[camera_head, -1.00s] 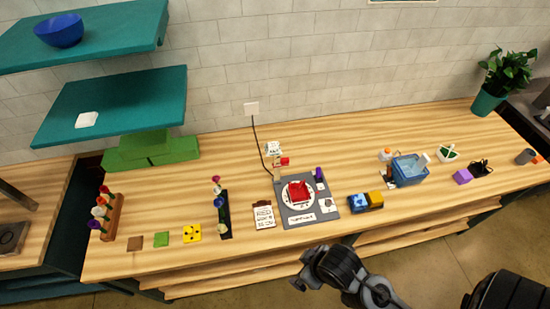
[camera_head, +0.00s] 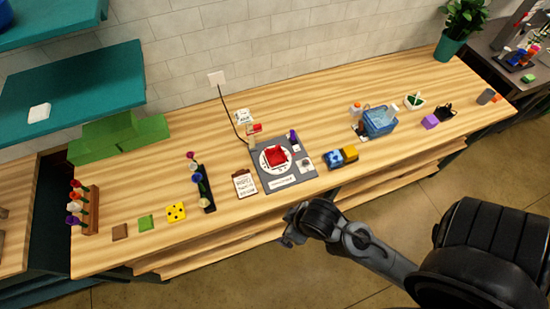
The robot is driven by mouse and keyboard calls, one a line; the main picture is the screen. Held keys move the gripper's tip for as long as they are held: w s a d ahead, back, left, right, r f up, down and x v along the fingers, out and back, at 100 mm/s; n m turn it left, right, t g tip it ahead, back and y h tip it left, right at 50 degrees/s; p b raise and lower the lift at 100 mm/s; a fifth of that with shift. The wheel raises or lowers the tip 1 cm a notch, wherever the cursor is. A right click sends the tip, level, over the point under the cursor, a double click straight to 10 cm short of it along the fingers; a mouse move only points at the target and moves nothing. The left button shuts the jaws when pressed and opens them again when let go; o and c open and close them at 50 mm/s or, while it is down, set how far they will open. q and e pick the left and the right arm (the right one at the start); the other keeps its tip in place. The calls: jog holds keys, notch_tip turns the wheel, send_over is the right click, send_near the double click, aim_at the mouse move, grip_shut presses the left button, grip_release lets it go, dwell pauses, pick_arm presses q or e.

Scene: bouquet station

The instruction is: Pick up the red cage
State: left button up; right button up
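The red cage (camera_head: 276,155) sits on the round white plate of a grey station board (camera_head: 270,184) near the middle of the wooden table. My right gripper (camera_head: 290,239) is at the end of the dark arm that comes in from the lower right. It hangs in front of the table's front edge, below the board in the picture and apart from the cage. Its fingers are too small and dark to tell open from shut. My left gripper is not in view.
A clipboard (camera_head: 245,183) lies left of the board, with a dark flower rack (camera_head: 206,188) beyond it. Bare table (camera_head: 310,110) lies behind the board.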

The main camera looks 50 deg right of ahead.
dwell(0.3)
jog(key=c, duration=1.4)
jog(key=shift+c, duration=0.2)
